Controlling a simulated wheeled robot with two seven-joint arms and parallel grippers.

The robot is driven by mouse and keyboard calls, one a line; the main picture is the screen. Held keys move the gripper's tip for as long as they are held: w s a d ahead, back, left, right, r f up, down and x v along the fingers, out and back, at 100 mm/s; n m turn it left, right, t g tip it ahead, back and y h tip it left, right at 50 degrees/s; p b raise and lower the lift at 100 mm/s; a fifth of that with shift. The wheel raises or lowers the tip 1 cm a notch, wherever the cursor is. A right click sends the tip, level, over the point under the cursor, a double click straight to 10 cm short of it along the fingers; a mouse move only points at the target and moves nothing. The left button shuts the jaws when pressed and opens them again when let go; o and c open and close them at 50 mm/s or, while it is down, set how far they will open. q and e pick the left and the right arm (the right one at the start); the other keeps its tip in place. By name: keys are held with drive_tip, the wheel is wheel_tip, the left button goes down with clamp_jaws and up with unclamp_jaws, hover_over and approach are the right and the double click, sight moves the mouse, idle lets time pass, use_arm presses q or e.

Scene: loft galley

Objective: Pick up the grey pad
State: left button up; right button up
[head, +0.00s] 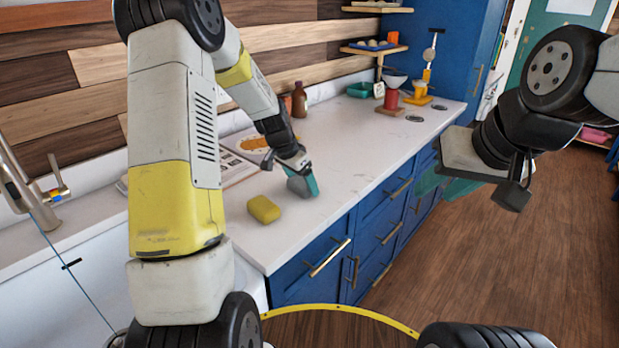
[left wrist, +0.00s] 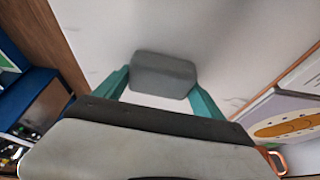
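The grey pad (head: 298,186) is at the near part of the white counter, beside the yellow sponge-like block. My left gripper (head: 307,188) reaches down to it, with a teal finger on its right side. In the left wrist view the grey pad (left wrist: 164,75) lies between the two teal fingertips (left wrist: 162,82), with no clear gap at either side, so the gripper looks shut on it. I cannot tell whether the pad is clear of the counter.
A yellow block (head: 264,209) lies just left of the pad. An open book or board (head: 235,165) with an orange picture lies behind. Brown bottles (head: 299,99) stand by the wall. Several items sit at the counter's far end. The counter's front edge is close on the right.

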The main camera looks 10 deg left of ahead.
sight(302, 181)
use_arm(q)
drive_tip(key=c, duration=0.4)
drive_tip(key=shift+c, duration=0.2)
drive_tip(key=shift+r, duration=0.1)
drive_tip(key=shift+r, duration=0.3)
wheel_tip(302, 181, up, 3)
drive_tip(key=shift+s, duration=0.1)
drive_tip(key=s, duration=0.5)
drive_tip(key=s+d, duration=0.1)
drive_tip(key=s, duration=0.4)
drive_tip(key=s+d+r, duration=0.1)
drive_tip(key=s, duration=0.4)
drive_tip(key=shift+s+d+r, duration=0.1)
drive_tip(key=shift+s, duration=0.25)
